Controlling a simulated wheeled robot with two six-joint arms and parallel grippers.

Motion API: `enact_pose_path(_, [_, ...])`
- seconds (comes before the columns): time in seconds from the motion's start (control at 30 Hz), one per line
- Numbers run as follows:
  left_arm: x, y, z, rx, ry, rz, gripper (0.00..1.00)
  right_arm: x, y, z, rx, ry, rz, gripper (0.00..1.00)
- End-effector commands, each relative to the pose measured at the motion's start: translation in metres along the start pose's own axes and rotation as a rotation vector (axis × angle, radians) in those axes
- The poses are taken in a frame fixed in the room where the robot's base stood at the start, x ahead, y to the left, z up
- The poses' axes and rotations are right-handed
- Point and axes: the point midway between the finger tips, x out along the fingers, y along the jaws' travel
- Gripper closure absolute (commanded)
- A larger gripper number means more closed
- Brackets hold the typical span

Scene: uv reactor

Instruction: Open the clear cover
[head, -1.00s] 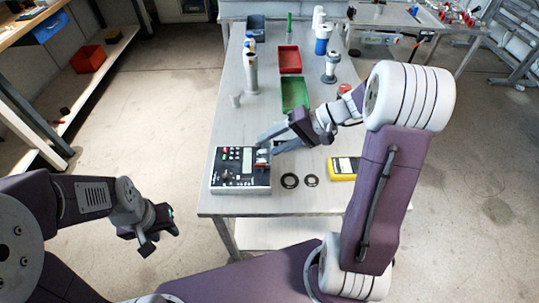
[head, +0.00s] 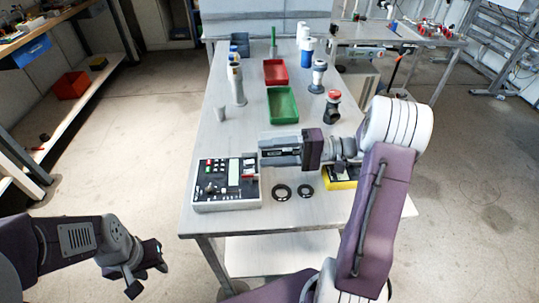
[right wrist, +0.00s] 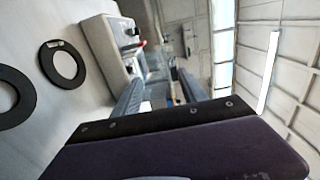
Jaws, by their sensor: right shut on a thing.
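The control box (head: 225,199), with a dark panel of switches, buttons and a display, sits on the near left of the table. My right gripper (head: 262,152) lies level above the box's right rear corner, fingers pointing left. In the right wrist view its fingers (right wrist: 158,82) stand on both sides of a small see-through piece, the clear cover (right wrist: 156,63), and are shut on it. The cover's exact tilt is hard to make out. The box (right wrist: 106,48) shows beyond the fingers. My left gripper (head: 147,275) hangs open and empty, left of the table.
Two black rings (head: 282,201) (head: 305,198) and a yellow meter (head: 341,184) lie right of the box. A green bin (head: 283,119), a red bin (head: 275,83) and several bottles and cylinders stand farther back. The table's front edge is clear.

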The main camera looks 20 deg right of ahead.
Motion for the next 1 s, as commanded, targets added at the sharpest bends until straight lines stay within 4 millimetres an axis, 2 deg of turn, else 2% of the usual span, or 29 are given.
enact_pose_path(0.43, [0.001, 0.000, 0.000, 0.000, 0.000, 0.000, 0.64, 0.000, 0.002, 0.002, 0.004, -0.007, -0.005, 0.91])
enact_pose_path(0.47, [0.001, 0.000, 0.000, 0.000, 0.000, 0.000, 0.64, 0.000, 0.002, 0.002, 0.004, -0.007, -0.005, 0.47])
enact_pose_path(0.53, [0.001, 0.000, 0.000, 0.000, 0.000, 0.000, 0.64, 0.000, 0.002, 0.002, 0.004, -0.006, -0.005, 0.28])
enact_pose_path(0.83, [-0.001, 0.000, 0.000, 0.000, 0.000, 0.000, 0.64, 0.000, 0.000, 0.001, 0.001, -0.003, 0.001, 0.28])
enact_pose_path(0.93, [-0.015, 0.000, -0.002, 0.000, 0.000, 0.000, 0.64, 0.002, -0.009, 0.001, -0.003, -0.003, 0.067, 0.28])
enact_pose_path(1.0, [-0.032, 0.001, -0.003, 0.000, 0.000, 0.000, 0.64, 0.005, -0.018, 0.001, -0.005, -0.004, 0.163, 0.28])
